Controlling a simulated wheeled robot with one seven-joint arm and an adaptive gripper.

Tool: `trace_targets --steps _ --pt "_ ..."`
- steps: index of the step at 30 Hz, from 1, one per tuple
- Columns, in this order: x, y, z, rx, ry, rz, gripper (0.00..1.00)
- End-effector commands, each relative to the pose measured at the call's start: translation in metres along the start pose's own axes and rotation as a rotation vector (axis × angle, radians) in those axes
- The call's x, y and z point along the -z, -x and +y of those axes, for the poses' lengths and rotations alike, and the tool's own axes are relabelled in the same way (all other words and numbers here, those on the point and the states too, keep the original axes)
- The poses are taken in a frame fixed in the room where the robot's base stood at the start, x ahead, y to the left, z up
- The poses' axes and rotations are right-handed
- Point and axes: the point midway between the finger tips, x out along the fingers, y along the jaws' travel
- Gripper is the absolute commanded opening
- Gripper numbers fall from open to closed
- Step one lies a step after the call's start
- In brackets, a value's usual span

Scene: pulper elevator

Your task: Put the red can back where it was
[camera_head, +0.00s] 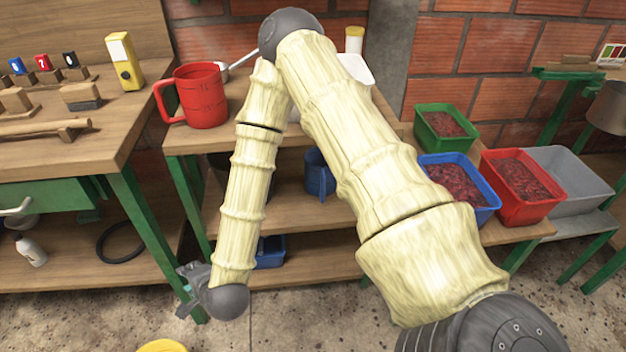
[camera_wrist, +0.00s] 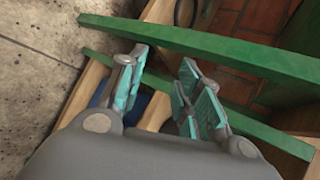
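The red can (camera_head: 203,95), a mug-like vessel with a side handle, stands upright on the wooden top of the middle bench (camera_head: 185,138), near its left end. The can does not show in the wrist view. My gripper (camera_head: 190,290) hangs low in front of the benches, well below the can and apart from it. In the wrist view my gripper (camera_wrist: 165,62) has its teal-padded fingers spread, with nothing between them. My arm hides part of the middle bench.
Green bench legs (camera_wrist: 205,47) cross close beyond the fingers. A left bench holds a yellow device (camera_head: 124,62) and wooden blocks. A ladle (camera_head: 238,66) lies behind the can. Green (camera_head: 440,108), blue (camera_head: 490,212) and red (camera_head: 535,217) crates stand right.

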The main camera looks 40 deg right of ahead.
Motion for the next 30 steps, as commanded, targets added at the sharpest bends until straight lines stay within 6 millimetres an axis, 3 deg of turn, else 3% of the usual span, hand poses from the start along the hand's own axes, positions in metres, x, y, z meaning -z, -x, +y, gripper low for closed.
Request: trace_targets --steps 1,3,9,12,15,21,30 --pt "0.006 0.003 0.036 -0.078 0.127 -0.016 0.34" --pt "0.018 0.01 0.08 -0.18 0.308 -0.046 0.34" --pt "0.064 0.049 0.194 -0.467 0.803 -0.193 0.34" --pt "0.092 0.077 0.239 -0.6 1.028 -0.294 0.34" --pt "0.119 0.104 0.272 -0.71 1.213 -0.401 0.34" --pt "0.153 0.141 0.303 -0.837 1.42 -0.554 0.34" --pt "0.159 0.148 0.308 -0.859 1.459 -0.587 0.34"
